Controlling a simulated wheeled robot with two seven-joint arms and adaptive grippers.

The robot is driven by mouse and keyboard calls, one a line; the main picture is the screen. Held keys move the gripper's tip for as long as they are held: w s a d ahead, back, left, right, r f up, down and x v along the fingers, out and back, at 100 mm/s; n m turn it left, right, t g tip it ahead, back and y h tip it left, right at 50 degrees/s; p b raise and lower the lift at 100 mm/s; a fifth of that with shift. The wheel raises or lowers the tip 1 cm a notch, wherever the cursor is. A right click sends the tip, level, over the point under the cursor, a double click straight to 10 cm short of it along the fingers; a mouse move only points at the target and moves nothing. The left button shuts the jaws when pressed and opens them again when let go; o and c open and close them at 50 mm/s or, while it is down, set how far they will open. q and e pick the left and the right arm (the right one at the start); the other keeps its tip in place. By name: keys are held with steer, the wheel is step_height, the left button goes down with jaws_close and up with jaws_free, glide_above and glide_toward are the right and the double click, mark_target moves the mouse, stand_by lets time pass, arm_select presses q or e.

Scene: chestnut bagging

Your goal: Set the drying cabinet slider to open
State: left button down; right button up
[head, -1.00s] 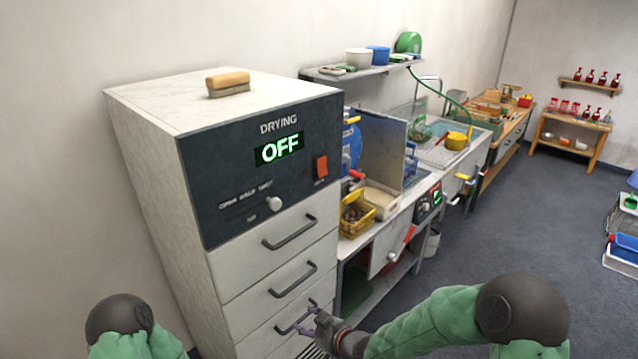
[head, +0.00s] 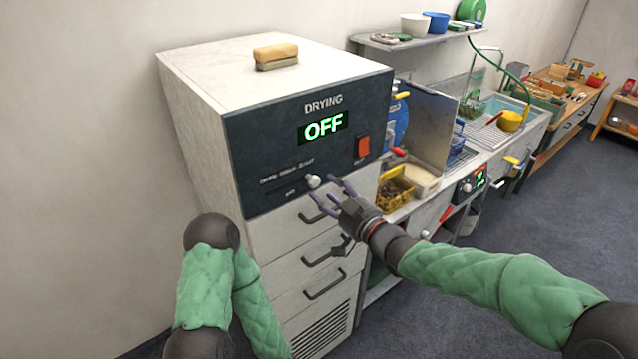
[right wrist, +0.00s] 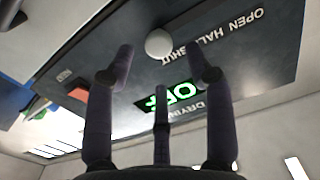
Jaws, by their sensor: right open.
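The drying cabinet (head: 290,222) is a white unit with a dark front panel and drawers below. Its slider knob (head: 313,181) is a pale round knob at the right end of a slot, near the word SHUT. The label above reads OPEN, HALF, SHUT from left to right. The display (head: 323,127) shows OFF in green. My right gripper (head: 326,192) is open, its fingers just right of and below the knob. In the right wrist view, the knob (right wrist: 159,44) sits between and beyond the spread fingertips (right wrist: 160,62), seemingly apart from them. My left gripper is out of view.
A red-orange switch (head: 363,146) is on the panel right of the slider. Drawer handles (head: 324,285) stick out below. A wooden brush (head: 276,56) lies on top of the cabinet. A yellow basket (head: 397,190) stands on the bench to the right.

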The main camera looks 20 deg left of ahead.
mark_target(316, 182)
steer(key=shift+x, duration=2.3)
jaws_close()
